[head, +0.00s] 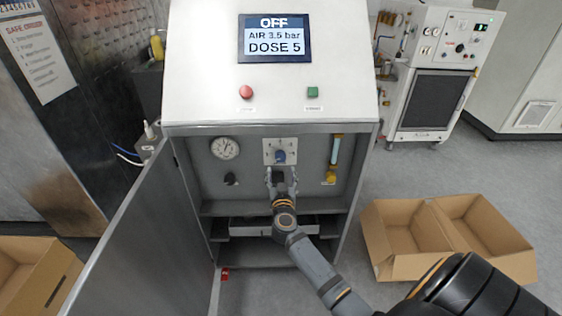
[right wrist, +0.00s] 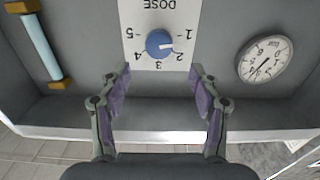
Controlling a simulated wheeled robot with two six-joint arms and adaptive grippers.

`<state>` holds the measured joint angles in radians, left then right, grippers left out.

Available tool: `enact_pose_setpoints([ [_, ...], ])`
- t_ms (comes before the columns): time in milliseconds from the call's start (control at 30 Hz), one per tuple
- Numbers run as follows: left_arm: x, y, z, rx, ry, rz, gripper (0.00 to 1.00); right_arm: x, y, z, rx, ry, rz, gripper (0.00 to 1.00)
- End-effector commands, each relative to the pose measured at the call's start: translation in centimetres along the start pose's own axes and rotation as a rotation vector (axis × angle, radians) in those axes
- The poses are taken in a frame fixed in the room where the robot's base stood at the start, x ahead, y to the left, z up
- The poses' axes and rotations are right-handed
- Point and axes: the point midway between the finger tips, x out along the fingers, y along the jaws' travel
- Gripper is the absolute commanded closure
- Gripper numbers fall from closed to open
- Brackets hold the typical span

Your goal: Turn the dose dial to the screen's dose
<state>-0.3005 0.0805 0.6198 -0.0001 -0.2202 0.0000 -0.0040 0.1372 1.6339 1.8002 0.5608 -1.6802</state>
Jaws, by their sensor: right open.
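The blue dose dial (head: 280,156) sits on a white plate (head: 269,145) inside the open lower bay of the machine. In the right wrist view the dial (right wrist: 160,43) is seen upside down, with digits 1 to 5 around it. Its white mark points between 1 and 2. The screen (head: 274,38) reads OFF, AIR 3.5 bar and DOSE 5. My right gripper (head: 282,177) is open and empty just below the dial in the head view. Its fingers (right wrist: 160,78) are spread apart in the right wrist view, with nothing between them. My left gripper is out of view.
A pressure gauge (head: 225,148) and black knob (head: 231,179) are left of the dial; a yellow-ended tube (head: 334,158) is right. The open door (head: 145,235) stands at left. A red button (head: 246,92) and green button (head: 313,92) sit above. Cardboard boxes (head: 385,240) lie on the floor.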

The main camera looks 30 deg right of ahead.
Motion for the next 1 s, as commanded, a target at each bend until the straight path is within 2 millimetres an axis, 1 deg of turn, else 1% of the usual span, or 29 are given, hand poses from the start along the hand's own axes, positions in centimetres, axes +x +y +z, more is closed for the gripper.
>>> enact_pose_setpoints([
  [33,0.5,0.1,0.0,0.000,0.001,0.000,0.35,1.2,0.0,0.2,0.000,0.003,0.000,0.37],
  [100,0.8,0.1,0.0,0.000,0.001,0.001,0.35,2.8,0.0,0.2,0.000,0.002,0.001,0.37],
  [200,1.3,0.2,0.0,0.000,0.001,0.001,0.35,4.7,0.1,0.2,0.000,0.002,0.002,0.37],
  [300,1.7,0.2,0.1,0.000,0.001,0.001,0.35,6.0,0.0,0.2,0.001,0.001,0.000,0.37],
  [467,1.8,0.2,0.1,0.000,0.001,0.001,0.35,7.0,0.0,0.1,0.000,-0.001,0.001,0.37],
  [700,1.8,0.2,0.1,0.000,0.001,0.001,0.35,7.1,0.0,0.1,0.000,-0.001,0.000,0.37],
  [1000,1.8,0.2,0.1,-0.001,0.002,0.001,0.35,7.1,0.0,0.1,0.000,-0.001,0.000,0.78],
])
